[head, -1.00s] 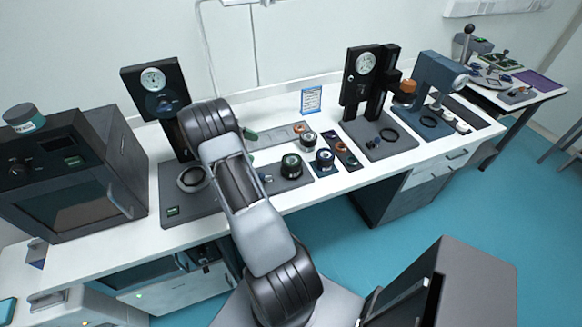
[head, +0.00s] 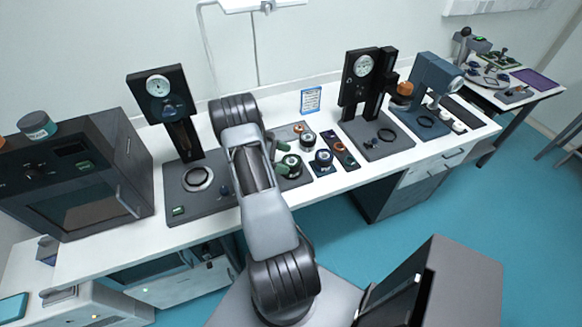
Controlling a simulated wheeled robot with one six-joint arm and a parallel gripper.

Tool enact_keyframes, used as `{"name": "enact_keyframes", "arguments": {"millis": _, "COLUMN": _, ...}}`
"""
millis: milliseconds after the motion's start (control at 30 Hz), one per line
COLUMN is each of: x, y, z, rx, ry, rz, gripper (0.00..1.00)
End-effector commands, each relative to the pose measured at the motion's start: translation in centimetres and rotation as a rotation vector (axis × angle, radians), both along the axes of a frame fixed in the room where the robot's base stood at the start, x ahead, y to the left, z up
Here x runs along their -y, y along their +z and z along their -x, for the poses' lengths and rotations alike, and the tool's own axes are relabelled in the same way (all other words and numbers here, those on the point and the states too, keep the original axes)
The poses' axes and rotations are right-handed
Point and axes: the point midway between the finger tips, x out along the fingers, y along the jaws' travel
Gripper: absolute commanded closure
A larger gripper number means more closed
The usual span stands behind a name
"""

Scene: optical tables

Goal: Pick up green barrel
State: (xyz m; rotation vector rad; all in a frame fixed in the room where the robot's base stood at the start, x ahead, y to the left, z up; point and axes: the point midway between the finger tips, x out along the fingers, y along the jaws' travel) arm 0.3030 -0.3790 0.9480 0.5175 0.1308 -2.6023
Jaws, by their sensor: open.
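The green barrel (head: 294,164), a short black cylinder with a green ring and pale top, stands upright on a grey plate on the bench, right of my arm. My gripper (head: 279,156) is open, and its green fingers show at the left side of the barrel. One finger is farther back and one nearer the front. Most of the gripper body is hidden behind my arm. I cannot tell whether the fingers touch the barrel.
A blue-ringed barrel (head: 324,158) stands close on the right, and another barrel (head: 308,140) behind. Gauge stands (head: 163,95) and (head: 362,80) rise on both sides. A dark oven (head: 80,185) with a teal-banded jar (head: 36,125) is at left.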

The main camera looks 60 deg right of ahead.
Motion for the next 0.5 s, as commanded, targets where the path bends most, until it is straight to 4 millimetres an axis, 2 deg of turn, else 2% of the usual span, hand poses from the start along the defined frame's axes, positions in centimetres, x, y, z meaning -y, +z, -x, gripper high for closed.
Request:
{"name": "enact_keyframes", "arguments": {"millis": 200, "x": 0.9, "y": -0.6, "z": 1.6, "rx": 0.0, "ry": -0.001, "rz": 0.0, "gripper": 0.0}}
{"name": "enact_keyframes", "arguments": {"millis": 467, "x": 0.9, "y": -0.9, "z": 1.7, "rx": 0.001, "ry": 0.001, "rz": 0.0, "gripper": 0.0}}
{"name": "enact_keyframes", "arguments": {"millis": 500, "x": 0.9, "y": -0.8, "z": 1.7, "rx": 0.0, "ry": 0.001, "rz": 0.0, "gripper": 0.03}}
